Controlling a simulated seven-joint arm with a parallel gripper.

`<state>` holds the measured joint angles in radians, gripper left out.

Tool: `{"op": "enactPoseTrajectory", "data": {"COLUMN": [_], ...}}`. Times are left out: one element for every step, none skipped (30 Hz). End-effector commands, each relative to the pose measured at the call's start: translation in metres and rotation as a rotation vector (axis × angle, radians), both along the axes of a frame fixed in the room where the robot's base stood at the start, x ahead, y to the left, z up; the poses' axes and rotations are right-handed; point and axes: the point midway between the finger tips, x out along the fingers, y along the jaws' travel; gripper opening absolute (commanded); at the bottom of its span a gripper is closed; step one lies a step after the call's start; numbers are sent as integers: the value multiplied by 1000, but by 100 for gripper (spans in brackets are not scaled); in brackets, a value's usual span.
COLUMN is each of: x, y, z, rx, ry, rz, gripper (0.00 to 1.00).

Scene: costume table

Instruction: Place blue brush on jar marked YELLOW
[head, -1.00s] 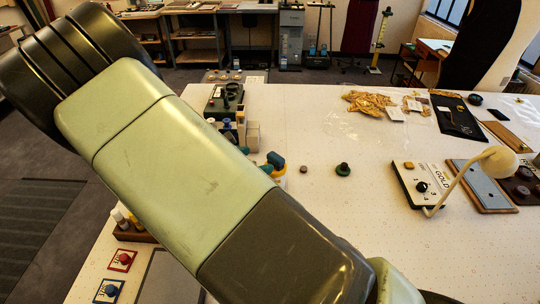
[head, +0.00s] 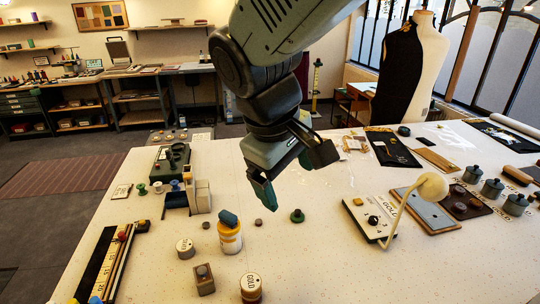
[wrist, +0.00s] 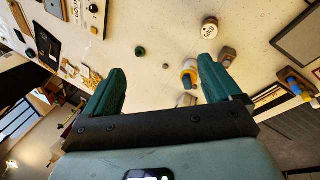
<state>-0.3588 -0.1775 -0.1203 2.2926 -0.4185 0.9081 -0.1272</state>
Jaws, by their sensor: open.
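A jar with a yellow band (head: 230,240) stands upright on the white table, its lettering too small to read. A rounded blue piece (head: 228,218) sits on its top; I cannot tell whether it is the brush head. The jar also shows in the wrist view (wrist: 188,78), beyond the fingers. Another blue piece (head: 95,300) shows at the rack by the bottom left edge, partly cut off. My gripper (head: 285,182) is open and empty above the table, right of and higher than the jar. Its teal fingers stand wide apart in the wrist view (wrist: 160,68).
A jar marked GOLD (head: 250,288), a pale round jar (head: 185,248) and a small knobbed block (head: 204,280) stand close around the yellow-banded jar. A GOLD control box (head: 371,218) with a bent lamp is at right. The table's middle is mostly clear.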

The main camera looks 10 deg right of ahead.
Motion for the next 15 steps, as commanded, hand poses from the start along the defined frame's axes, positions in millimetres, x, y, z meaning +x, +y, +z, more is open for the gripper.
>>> {"op": "enactPoseTrajectory", "data": {"x": [-18,-28,-40,-50,-58,-68,-75,-81,-88,-93,-97,-100,-102,-104,-106], "y": [-7,-8,-9,-10,-10,-10,-9,-8,-7,-7,-6,-5,-4,-3,-3], "z": [14,20,27,32,36,41,44,47,50,51,52,54,55,55,55], "rx": [73,114,170,207,242,285,315,341,372,392,408,425,435,443,451], "ry": [-54,-82,-117,-144,-169,-201,-223,-243,-268,-283,-295,-309,-317,-323,-328], "rz": [-81,-125,-184,-223,-259,-305,-334,-360,-391,-411,-426,-444,-452,-459,-466], "gripper": [91,91,91,91,91,91,91,91,91,91,91,91,91,91,91]}}
